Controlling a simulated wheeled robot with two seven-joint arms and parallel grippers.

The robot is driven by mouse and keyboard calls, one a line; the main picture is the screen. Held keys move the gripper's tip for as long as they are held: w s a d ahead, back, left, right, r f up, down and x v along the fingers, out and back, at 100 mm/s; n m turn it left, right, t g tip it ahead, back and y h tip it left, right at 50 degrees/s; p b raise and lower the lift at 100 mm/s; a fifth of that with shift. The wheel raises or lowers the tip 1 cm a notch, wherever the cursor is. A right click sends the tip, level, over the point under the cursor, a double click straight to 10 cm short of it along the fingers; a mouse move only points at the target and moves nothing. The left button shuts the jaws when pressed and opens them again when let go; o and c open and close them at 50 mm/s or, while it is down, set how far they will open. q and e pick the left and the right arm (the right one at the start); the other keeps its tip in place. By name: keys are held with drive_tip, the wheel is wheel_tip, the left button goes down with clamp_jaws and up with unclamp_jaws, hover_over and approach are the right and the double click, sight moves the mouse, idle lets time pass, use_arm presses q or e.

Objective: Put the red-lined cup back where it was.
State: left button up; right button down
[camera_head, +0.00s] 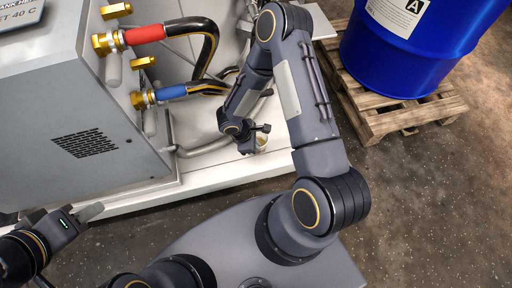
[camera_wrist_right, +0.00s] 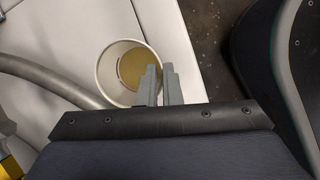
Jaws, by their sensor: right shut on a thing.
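In the head view, only a small part of the cup (camera_head: 262,140) shows by the right gripper, near the edge of the white platform. My right gripper (camera_wrist_right: 162,84) is shut on the cup's right rim; I cannot tell whether the cup touches the platform. My left gripper (camera_head: 91,212) is at the lower left of the head view, away from the cup; its finger gap cannot be made out.
The grey machine (camera_head: 80,110) with red (camera_head: 145,34) and blue (camera_head: 172,92) hose sleeves stands at left on the white platform (camera_head: 225,175). A grey pipe (camera_wrist_right: 50,78) runs just left of the cup. A blue drum (camera_head: 400,60) sits on a wooden pallet (camera_head: 385,122) at right.

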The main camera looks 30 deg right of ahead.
drive_tip(key=shift+f, duration=0.85)
drive_tip(key=shift+f+b, duration=0.45)
drive_tip(key=shift+b, duration=0.25)
drive_tip(key=c, duration=1.6)
unclamp_jaws()
drive_tip(key=shift+r, duration=0.1)
